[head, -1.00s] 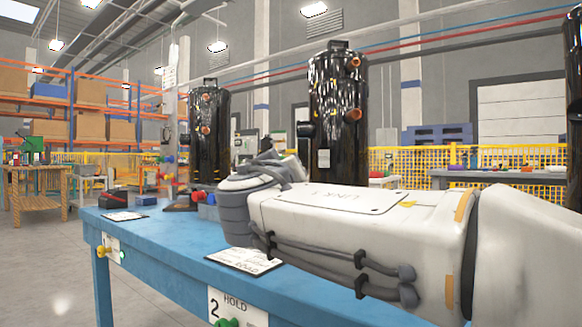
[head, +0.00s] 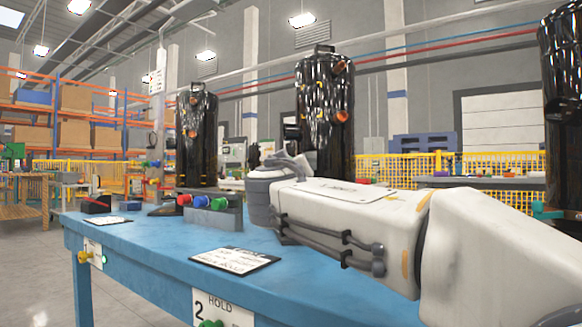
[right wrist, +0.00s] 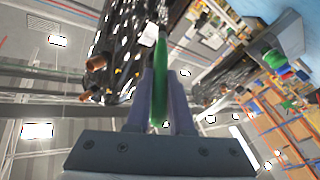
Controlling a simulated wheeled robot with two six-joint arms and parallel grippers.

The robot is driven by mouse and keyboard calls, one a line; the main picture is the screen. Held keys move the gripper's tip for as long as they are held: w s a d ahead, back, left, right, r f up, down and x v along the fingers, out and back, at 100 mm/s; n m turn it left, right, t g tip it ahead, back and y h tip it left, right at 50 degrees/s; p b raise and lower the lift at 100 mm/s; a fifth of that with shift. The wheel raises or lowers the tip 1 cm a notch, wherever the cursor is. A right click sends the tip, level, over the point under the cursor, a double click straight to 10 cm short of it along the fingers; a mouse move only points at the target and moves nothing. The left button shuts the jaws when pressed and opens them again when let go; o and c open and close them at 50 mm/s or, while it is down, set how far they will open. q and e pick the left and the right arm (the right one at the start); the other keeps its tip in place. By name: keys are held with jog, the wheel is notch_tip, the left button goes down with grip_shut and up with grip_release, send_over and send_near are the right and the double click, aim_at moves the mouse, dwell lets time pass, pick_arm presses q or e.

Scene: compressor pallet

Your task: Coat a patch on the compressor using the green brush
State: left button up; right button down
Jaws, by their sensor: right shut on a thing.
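Three tall glossy black compressors show in the head view: one at left (head: 196,135), one in the middle (head: 325,100), one cut off at the right edge (head: 562,110). In the right wrist view, my right gripper (right wrist: 160,92) is shut on the green brush (right wrist: 161,65), whose handle stands between the two fingers. A black compressor (right wrist: 125,50) with copper-coloured ports is beyond the fingers there. I cannot tell whether the brush touches it. In the head view my right arm crosses in front of the middle compressor; its fingers and the brush are hidden. My left gripper is not in view.
On the blue table (head: 150,240) stands a grey holder (head: 228,218) with red, blue and green round ends. A clipboard (head: 234,259) and a small card (head: 106,221) lie flat. A dark red-black box (head: 97,204) is at the far left corner. The table's front left is clear.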

jog(key=shift+w+d, duration=0.65)
jog(key=shift+w, duration=0.2)
dwell(0.5)
jog(key=shift+s+a+r+p, duration=0.15)
jog(key=shift+r+p, duration=0.55)
jog(key=shift+r, duration=1)
jog(key=shift+r+p, duration=0.95)
jog(key=shift+r, duration=0.65)
jog(key=shift+f+b, duration=0.15)
jog(key=shift+b, duration=0.3)
notch_tip(320, 180, down, 6)
jog(key=b, duration=0.7)
jog(key=shift+f, duration=0.25)
jog(key=shift+r, duration=0.1)
